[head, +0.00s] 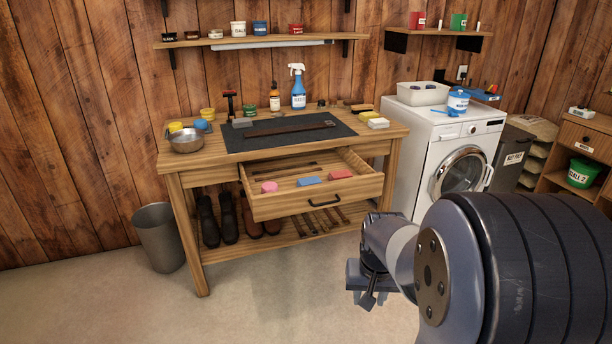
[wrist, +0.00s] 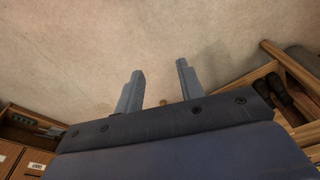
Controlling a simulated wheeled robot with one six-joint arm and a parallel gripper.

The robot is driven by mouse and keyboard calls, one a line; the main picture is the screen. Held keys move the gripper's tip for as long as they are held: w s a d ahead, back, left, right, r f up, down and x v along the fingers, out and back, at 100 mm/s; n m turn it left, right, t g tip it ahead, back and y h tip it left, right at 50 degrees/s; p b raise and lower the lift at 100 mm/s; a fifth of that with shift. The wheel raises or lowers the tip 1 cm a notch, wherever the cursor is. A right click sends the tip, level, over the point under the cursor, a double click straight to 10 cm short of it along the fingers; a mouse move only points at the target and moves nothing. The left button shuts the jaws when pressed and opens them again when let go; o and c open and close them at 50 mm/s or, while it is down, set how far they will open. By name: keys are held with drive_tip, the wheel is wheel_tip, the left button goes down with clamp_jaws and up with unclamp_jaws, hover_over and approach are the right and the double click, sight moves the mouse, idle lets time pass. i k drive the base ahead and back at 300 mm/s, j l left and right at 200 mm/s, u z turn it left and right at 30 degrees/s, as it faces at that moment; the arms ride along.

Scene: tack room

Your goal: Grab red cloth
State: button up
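A red folded piece (head: 340,173), which looks like the red cloth, lies at the right in the open drawer (head: 322,203) of the wooden workbench. A blue piece (head: 309,181) and a pink piece (head: 269,187) lie to its left in the same drawer. My gripper (head: 362,287) is in front of and below the drawer's right end, clear of it. In the wrist view my gripper (wrist: 160,68) is open, its two fingers apart with only bare floor between them. The red piece is not in the wrist view.
The workbench top (head: 220,165) holds a metal bowl (head: 187,141), a dark mat (head: 285,134) and a blue spray bottle (head: 298,88). A washing machine (head: 445,145) stands to the right and a grey bin (head: 158,238) to the left. The floor in front is clear.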

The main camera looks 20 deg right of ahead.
sight(335, 175)
drive_tip(key=i+l+u, duration=0.2)
drive_tip(key=i+l, duration=0.25)
drive_tip(key=i+l+u, duration=0.25)
drive_tip(key=i+l, duration=0.2)
drive_tip(key=i+l+u, duration=0.2)
drive_tip(key=i+l, duration=0.15)
drive_tip(key=l, duration=0.3)
drive_tip(key=i+l, duration=0.4)
drive_tip(key=l, duration=0.25)
drive_tip(key=i+l, duration=0.2)
drive_tip(key=l+u, duration=0.05)
drive_tip(key=l, duration=0.05)
